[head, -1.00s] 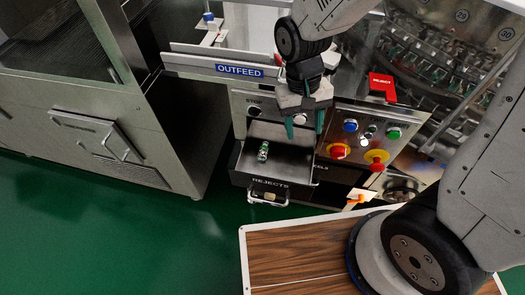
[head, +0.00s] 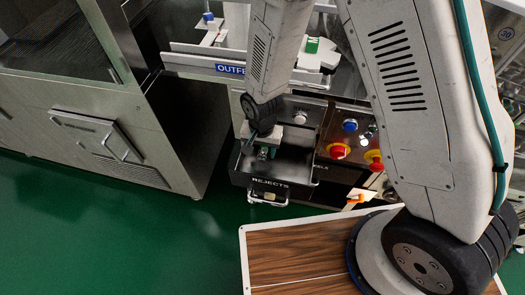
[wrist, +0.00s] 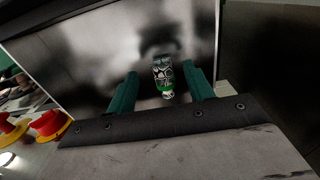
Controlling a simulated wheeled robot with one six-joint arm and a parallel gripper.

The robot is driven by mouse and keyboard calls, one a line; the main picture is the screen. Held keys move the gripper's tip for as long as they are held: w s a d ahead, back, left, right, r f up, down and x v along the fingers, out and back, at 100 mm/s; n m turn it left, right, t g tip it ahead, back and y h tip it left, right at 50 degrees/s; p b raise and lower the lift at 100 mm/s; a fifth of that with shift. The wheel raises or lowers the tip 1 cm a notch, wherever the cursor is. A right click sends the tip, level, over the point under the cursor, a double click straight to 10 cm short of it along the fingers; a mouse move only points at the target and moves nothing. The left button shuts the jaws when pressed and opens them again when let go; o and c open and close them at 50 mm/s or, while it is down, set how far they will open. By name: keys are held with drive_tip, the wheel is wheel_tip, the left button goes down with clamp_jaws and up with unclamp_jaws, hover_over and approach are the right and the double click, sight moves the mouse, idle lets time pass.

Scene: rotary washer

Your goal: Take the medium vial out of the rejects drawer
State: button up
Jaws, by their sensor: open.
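The rejects drawer (head: 292,167) is pulled open below the outfeed, with its labelled front and handle facing me. The vial (wrist: 163,76), clear with a green band and a pale end, lies on the drawer floor in the wrist view. In the head view my gripper mostly hides it. My gripper (head: 262,150) is over the left part of the drawer, pointing down. In the wrist view its two green fingers (wrist: 163,92) are open, one on each side of the vial, with gaps on both sides. I cannot tell how far the fingertips are above the drawer floor.
Red stop buttons on yellow (head: 338,151) and a blue button (head: 350,125) are on the panel right of the drawer. The outfeed rail (head: 205,65) is above. A grey cabinet (head: 95,115) stands left.

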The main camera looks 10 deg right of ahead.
sight(261, 155)
wheel_tip(261, 155, down, 3)
drive_tip(key=shift+f, duration=0.2)
drive_tip(key=c, duration=1.1)
drive_tip(key=shift+o, duration=0.2)
drive_tip(key=shift+r, duration=0.1)
